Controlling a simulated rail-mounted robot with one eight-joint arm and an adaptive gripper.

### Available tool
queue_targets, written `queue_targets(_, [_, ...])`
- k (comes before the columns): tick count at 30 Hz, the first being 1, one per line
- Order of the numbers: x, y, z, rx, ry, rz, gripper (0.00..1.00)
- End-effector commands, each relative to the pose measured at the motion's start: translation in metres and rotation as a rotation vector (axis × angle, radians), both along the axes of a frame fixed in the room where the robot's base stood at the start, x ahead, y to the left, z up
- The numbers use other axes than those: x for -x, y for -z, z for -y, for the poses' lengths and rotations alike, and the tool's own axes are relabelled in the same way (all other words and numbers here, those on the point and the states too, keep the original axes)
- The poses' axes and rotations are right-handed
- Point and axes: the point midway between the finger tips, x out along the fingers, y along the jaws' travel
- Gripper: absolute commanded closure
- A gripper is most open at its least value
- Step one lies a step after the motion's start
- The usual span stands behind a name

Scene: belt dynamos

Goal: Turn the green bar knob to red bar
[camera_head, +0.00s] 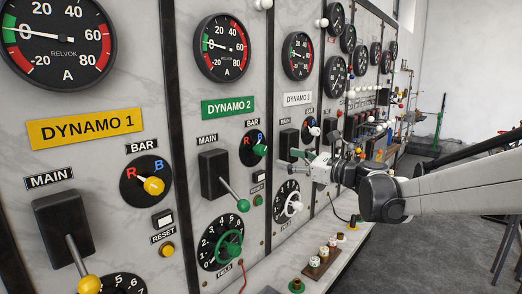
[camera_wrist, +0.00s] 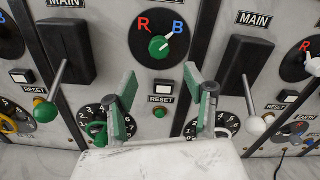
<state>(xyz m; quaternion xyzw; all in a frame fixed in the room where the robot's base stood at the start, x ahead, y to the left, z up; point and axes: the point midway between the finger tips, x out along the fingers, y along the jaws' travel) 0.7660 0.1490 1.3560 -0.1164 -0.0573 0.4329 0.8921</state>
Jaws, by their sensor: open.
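The green bar knob (camera_head: 259,150) sits on a black dial with a red R and a blue B, under the BAR label of the DYNAMO 2 panel. In the wrist view the green knob (camera_wrist: 158,46) is near the top middle, and its white pointer aims up and right toward the blue B (camera_wrist: 178,27). The red R (camera_wrist: 143,23) is at the upper left of the dial. My gripper (camera_wrist: 160,82) is open and empty, its green-tipped fingers apart, below the knob in the wrist view. In the head view my gripper (camera_head: 300,160) is right of the knob, apart from it.
A black MAIN lever box (camera_head: 214,174) with a green-tipped lever stands left of the knob. Another MAIN box (camera_wrist: 248,65) with a white-tipped lever is to the right. A green reset button (camera_wrist: 159,113) lies below the knob, between my fingers. A ledge with small posts runs below the panels.

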Motion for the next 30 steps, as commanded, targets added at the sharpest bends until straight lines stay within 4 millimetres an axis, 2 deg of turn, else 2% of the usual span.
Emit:
queue_targets(9, [-0.036,-0.002,-0.049,0.002,-0.004,0.001,0.52])
queue_targets(15, [-0.057,-0.001,-0.074,0.003,-0.003,0.000,0.52])
queue_targets(21, [-0.068,-0.001,-0.088,0.002,-0.002,0.001,0.52])
queue_targets(30, [-0.070,0.000,-0.091,0.002,-0.001,0.001,0.52])
